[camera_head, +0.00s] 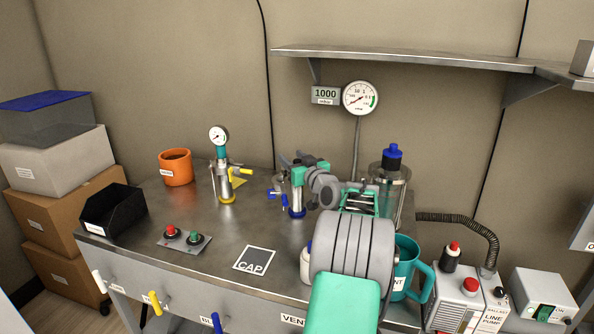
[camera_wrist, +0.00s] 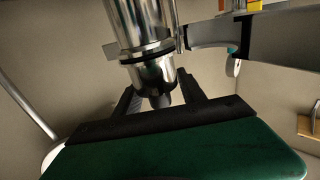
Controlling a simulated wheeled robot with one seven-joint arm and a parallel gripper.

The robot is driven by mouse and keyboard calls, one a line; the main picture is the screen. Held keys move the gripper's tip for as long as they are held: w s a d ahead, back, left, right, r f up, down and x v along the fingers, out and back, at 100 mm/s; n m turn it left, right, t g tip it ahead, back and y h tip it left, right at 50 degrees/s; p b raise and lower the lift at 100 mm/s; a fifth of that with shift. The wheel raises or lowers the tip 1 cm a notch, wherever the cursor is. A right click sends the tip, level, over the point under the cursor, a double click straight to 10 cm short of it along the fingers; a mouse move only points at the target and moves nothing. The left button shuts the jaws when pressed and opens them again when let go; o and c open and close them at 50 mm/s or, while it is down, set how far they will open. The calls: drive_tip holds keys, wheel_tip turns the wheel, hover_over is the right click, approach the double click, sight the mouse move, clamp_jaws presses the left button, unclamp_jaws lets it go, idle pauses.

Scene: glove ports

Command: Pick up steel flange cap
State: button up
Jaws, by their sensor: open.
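In the wrist view a steel cylinder comes down from the top and ends in a steel flange cap (camera_wrist: 155,72) with a narrower end below its rim. My gripper (camera_wrist: 158,90) is open, with one dark finger on each side of that lower end. I cannot tell whether either finger touches it. In the head view my gripper (camera_head: 293,160) is at the top of the blue-based fitting (camera_head: 297,202). The hand and fingers hide most of the fitting's top there, so the cap is not clear in that view.
A yellow-based gauge fitting (camera_head: 226,180) stands left of my gripper, with an orange mug (camera_head: 176,167) beyond. A glass vessel (camera_head: 398,190) and teal mug (camera_head: 408,268) stand right. A shelf (camera_head: 400,57) hangs above.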

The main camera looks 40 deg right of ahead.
clamp_jaws()
idle(0.5)
drive_tip(key=shift+r, duration=0.1)
